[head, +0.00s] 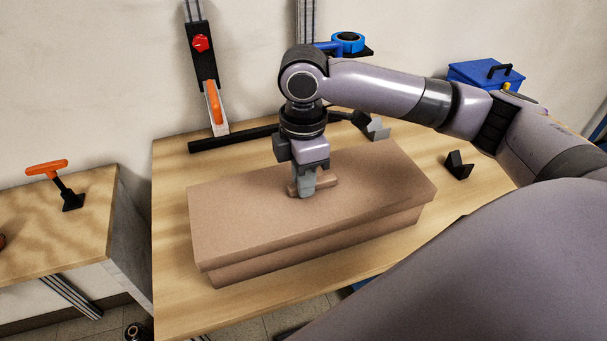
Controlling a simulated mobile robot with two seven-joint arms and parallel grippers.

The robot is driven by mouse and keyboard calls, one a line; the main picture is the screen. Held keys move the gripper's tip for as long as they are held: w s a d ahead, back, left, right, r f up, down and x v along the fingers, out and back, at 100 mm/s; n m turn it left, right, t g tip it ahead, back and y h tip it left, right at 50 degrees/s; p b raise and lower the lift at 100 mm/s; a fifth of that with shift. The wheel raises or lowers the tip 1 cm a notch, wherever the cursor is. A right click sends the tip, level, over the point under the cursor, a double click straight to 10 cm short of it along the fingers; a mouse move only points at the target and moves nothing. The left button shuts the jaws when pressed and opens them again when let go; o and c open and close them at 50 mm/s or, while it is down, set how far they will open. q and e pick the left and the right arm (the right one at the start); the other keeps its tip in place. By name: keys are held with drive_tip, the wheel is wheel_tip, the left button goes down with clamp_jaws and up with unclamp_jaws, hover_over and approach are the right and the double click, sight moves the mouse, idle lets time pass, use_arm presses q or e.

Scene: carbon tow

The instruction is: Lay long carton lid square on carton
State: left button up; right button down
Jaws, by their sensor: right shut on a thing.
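The long brown carton lid (245,220) lies over the long brown carton (320,255) on the wooden bench. The lid overhangs the carton's front and reaches past its right end. Its long side runs nearly along the carton's, and I cannot tell whether it fully rests on the rim. A small block-like handle (325,183) stands at the middle of the lid's top. My right gripper (304,192) points down and is shut on this handle. The carton's inside and back are hidden under the lid. My left gripper is not in view.
The wooden bench (170,305) has free room left and front of the carton. A black bar (232,139) lies behind it. A black angled block (458,166) stands at right. A blue toolbox (485,76) is at the back right. An orange-handled tool (47,169) stands on another table.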

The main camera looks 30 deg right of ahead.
drive_tip(key=shift+f, duration=0.4)
drive_tip(key=c, duration=1)
unclamp_jaws()
drive_tip(key=shift+r, duration=3.55)
